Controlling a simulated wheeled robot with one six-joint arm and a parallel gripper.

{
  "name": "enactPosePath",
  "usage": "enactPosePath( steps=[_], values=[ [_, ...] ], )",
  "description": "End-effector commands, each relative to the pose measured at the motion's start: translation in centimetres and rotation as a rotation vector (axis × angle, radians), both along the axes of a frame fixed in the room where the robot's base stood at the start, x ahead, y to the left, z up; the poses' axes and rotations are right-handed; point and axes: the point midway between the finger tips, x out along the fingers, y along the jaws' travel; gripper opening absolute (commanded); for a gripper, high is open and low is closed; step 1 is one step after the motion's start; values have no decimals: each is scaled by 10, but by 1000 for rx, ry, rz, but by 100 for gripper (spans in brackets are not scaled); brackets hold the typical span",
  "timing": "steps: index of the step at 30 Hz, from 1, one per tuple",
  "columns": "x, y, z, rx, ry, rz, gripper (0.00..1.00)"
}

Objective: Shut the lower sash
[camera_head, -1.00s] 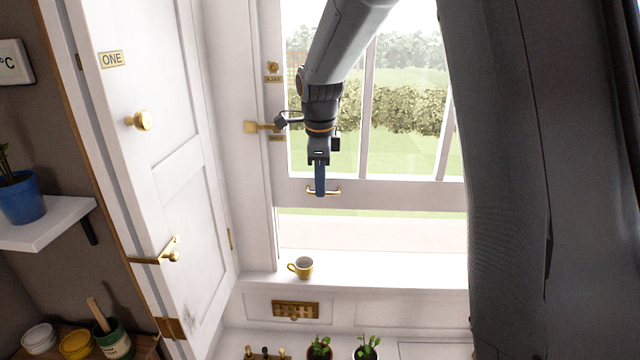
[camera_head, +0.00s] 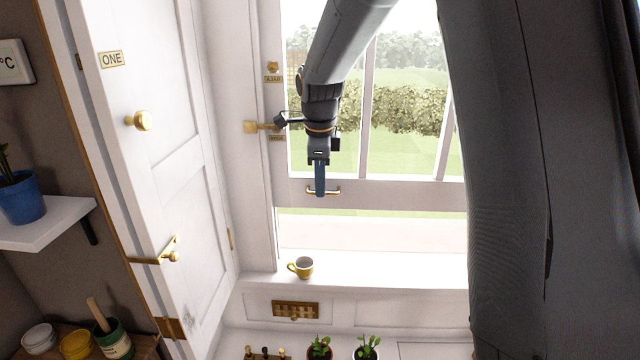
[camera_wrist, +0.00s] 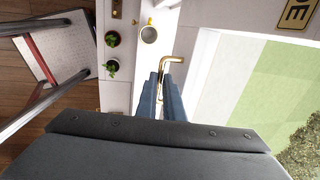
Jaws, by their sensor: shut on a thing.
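The lower sash (camera_head: 400,194) is raised, with an open gap between its bottom rail and the white sill (camera_head: 400,268). A brass pull handle (camera_head: 333,190) is on its bottom rail; it also shows in the wrist view (camera_wrist: 172,60). My gripper (camera_head: 320,194) is at this handle, and in the wrist view its blue fingers (camera_wrist: 162,82) are closed around the handle's bar. Part of the handle is hidden between the fingers.
Potted plants (camera_head: 367,348) stand lower down in front. A white door (camera_head: 160,150) with brass fittings is at the left. A brass vent (camera_head: 296,309) is under the sill.

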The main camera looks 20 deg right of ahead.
Motion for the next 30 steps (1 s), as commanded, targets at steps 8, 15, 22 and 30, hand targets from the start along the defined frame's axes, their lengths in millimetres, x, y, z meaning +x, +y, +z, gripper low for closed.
enactPosePath(
  steps=[8,15,22,30],
  values=[
    [-1,0,-1,1,2,0,0],
    [-1,0,-30,0,6,0,0],
    [-1,0,-94,0,9,-1,0],
    [-1,0,-170,0,8,1,0]
  ],
)
